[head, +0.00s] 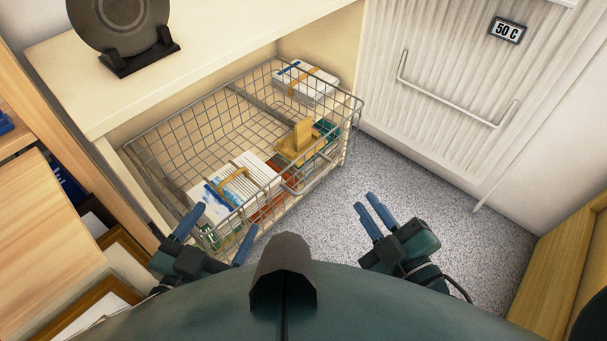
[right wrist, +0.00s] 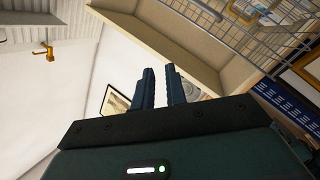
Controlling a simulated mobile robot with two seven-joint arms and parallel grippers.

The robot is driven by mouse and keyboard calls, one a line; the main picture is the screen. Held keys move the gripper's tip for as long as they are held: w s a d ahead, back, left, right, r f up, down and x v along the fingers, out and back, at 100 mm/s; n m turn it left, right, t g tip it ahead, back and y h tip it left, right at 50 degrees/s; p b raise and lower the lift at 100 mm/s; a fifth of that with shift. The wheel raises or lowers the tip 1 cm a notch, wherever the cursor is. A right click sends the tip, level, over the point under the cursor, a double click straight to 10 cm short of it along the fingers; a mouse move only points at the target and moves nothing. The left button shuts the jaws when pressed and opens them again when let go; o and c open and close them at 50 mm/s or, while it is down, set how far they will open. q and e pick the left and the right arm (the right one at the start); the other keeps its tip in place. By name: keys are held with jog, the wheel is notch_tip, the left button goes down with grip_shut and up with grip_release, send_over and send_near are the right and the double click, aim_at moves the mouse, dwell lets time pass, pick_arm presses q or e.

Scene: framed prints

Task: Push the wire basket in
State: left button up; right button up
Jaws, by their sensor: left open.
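The wire basket (head: 187,130) is a grey metal mesh drawer, pulled out from under a cream cabinet top in the head view. It holds banded paper stacks (head: 240,185) and a tan wooden piece (head: 297,140). A looped handle (head: 304,181) is on its front side. My left gripper (head: 226,215) is open, its fingers spread at the basket's near corner; contact cannot be told. My right gripper (head: 364,199) is open with a narrow gap, empty, over the floor right of the basket. In the right wrist view its fingers (right wrist: 160,69) show, with the basket mesh (right wrist: 240,25) beyond.
A dark round plate on a stand (head: 125,45) sits on the cabinet top (head: 195,50). A ribbed white panel with a bar (head: 450,100) and a "50 C" label stands at right. Wooden furniture (head: 45,240) is at left. Speckled floor (head: 420,170) is clear between.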

jog(key=w+n+y, duration=0.1)
jog(key=n, duration=0.5)
jog(key=w+f+n+y, duration=0.1)
jog(key=n, duration=0.4)
jog(key=w+f+n+y, duration=0.1)
jog(key=n, duration=0.5)
jog(key=shift+w+d+n+y, duration=0.25)
jog(key=shift+d+n+y, duration=0.05)
jog(key=shift+y, duration=0.1)
grip_shut()
jog(key=n+g+y, duration=0.3)
jog(key=n+g, duration=0.1)
jog(key=n, duration=1.1)
send_near(298, 161)
pick_arm(q)
jog(key=shift+w+d+r, duration=0.1)
pick_arm(e)
jog(key=x, duration=0.7)
jog(key=shift+r, duration=0.1)
jog(key=shift+a, duration=0.1)
